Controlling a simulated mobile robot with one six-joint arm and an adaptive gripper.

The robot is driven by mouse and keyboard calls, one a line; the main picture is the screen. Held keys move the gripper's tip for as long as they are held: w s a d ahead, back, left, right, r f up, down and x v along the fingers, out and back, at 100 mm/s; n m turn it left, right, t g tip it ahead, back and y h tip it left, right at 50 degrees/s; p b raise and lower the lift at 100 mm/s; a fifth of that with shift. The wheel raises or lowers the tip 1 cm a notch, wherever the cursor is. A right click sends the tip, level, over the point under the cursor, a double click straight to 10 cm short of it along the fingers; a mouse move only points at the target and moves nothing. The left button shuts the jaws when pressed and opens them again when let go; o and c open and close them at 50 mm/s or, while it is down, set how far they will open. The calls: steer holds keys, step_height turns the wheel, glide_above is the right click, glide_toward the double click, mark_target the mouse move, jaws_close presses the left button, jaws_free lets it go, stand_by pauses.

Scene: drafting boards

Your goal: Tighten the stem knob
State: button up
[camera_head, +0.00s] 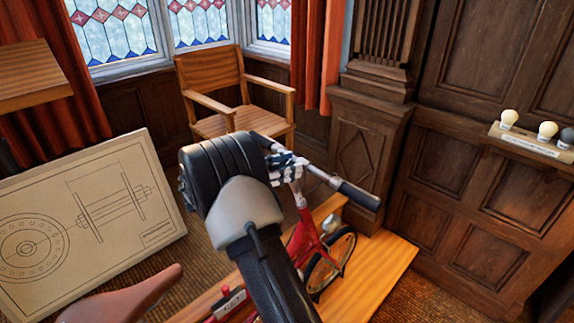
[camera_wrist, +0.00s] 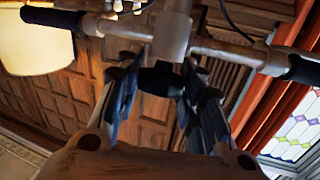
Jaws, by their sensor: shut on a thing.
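The dark stem knob (camera_wrist: 161,80) sits at the lower end of the pale metal stem (camera_wrist: 173,34) in the wrist view. My gripper (camera_wrist: 158,76) is shut on it, with one finger on each side. In the head view my gripper (camera_head: 284,162) is at the handlebar (camera_head: 358,194) of a small red bicycle (camera_head: 304,240). The knob itself is hidden there behind my gripper and wrist. The handlebar with its black grips spans both sides of the stem in the wrist view.
The bicycle is at a wooden bench (camera_head: 385,268); its front wheel (camera_head: 321,274) and brown saddle (camera_head: 122,296) show. A drafting board (camera_head: 75,250) with a drawing leans at left. A wooden chair (camera_head: 215,124) stands behind. Bulbs (camera_head: 547,130) sit on a wall ledge at right.

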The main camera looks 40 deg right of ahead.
steer(key=shift+m+g+y+p, duration=0.35)
steer(key=shift+m+g+y, duration=0.25)
steer(key=shift+m+g, duration=0.9)
steer(key=o, duration=1.1)
steer(key=shift+a, duration=0.1)
steer(key=v, duration=1.2)
